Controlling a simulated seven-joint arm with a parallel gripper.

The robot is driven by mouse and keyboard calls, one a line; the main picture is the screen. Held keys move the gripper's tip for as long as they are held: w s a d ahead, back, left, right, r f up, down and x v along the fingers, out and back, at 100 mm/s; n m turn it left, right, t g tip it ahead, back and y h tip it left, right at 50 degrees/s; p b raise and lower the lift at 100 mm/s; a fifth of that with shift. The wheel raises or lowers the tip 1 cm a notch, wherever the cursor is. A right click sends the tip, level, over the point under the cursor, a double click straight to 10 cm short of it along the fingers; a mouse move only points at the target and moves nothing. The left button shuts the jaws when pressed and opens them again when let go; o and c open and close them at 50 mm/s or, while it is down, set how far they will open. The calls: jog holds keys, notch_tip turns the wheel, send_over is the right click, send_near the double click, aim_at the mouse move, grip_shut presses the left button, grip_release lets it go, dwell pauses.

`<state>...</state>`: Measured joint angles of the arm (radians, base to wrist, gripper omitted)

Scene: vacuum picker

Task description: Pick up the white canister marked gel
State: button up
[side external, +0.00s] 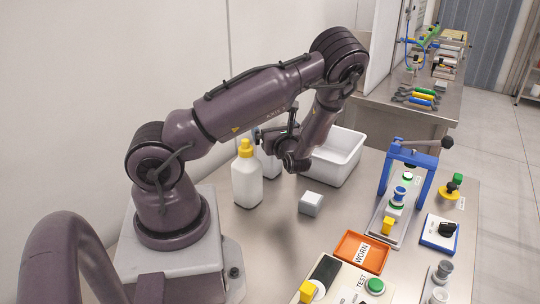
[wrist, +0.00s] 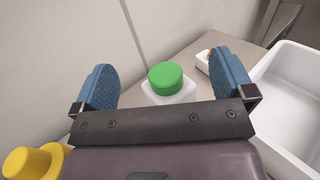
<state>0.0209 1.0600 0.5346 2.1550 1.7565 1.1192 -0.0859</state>
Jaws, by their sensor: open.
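A white canister with a green cap (wrist: 166,78) stands between and beyond the fingers of my gripper (wrist: 166,84) in the wrist view. In the side view, part of a white canister (side external: 268,164) shows behind a white bottle with a yellow cap (side external: 246,182), partly covered by my arm. No gel marking is readable on either. My gripper is open, its two blue pads apart with nothing held. In the side view it is small and partly hidden by the arm. I cannot tell whether the pads touch the canister.
The yellow cap (wrist: 28,163) shows at the wrist view's lower left. A white bin (side external: 338,157) stands to the right. A small white item (wrist: 203,62) lies behind the right finger. A grey cube (side external: 311,203), orange tray (side external: 361,253) and blue-framed press (side external: 408,180) occupy the table.

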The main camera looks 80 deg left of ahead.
notch_tip(320, 180, down, 5)
jog(key=shift+r, duration=0.15)
jog(key=shift+s+a+r, duration=0.1)
jog(key=shift+a, duration=0.65)
jog(key=shift+s+a+r, duration=0.1)
jog(key=shift+a, duration=0.65)
jog(key=shift+c, duration=0.5)
jog(key=c, duration=1)
